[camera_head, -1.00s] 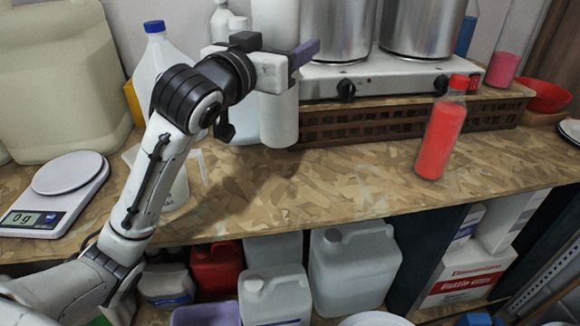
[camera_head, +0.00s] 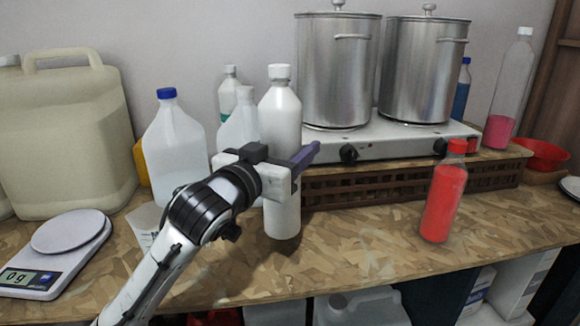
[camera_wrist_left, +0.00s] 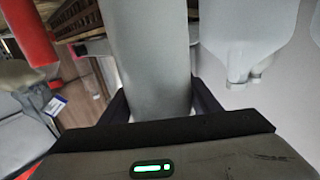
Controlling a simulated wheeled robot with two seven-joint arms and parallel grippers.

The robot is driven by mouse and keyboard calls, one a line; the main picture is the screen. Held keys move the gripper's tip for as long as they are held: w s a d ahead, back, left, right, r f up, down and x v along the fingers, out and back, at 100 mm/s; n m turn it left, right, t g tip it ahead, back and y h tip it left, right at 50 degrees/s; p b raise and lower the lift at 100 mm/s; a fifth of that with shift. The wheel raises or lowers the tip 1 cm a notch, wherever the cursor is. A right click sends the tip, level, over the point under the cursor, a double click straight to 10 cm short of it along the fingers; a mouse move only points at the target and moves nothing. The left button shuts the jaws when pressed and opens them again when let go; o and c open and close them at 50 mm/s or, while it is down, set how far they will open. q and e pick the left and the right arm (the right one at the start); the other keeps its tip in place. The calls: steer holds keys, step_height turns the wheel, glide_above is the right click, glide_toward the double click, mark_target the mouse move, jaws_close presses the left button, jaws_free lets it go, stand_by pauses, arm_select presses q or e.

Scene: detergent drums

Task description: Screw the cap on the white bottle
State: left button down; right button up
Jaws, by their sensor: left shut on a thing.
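The white bottle (camera_head: 281,115) is upright in the head view, in front of the left end of the wooden basket. A white cap (camera_head: 279,72) sits on its top; I cannot tell how tight it is. My left gripper (camera_head: 293,170) is shut around the bottle's middle. In the left wrist view the bottle's body (camera_wrist_left: 148,60) fills the space between the dark fingers. I cannot tell whether the bottle's base touches the counter. My right gripper is not in view.
White jug with blue cap (camera_head: 174,145) and smaller bottles stand behind and left. A red bottle (camera_head: 443,200) stands right; two steel pots (camera_head: 337,70) rest on the stove (camera_head: 400,140). A scale (camera_head: 50,260) is at left. The counter (camera_head: 350,250) between is clear.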

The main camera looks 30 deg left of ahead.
arm_select(q)
steer(key=shift+f, duration=1.7)
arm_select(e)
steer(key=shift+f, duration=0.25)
arm_select(q)
steer(key=shift+f+b, duration=0.15)
steer(key=shift+b, duration=0.15)
steer(key=c, duration=0.6)
jaws_free()
steer(key=shift+f, duration=0.1)
steer(key=shift+c, duration=0.2)
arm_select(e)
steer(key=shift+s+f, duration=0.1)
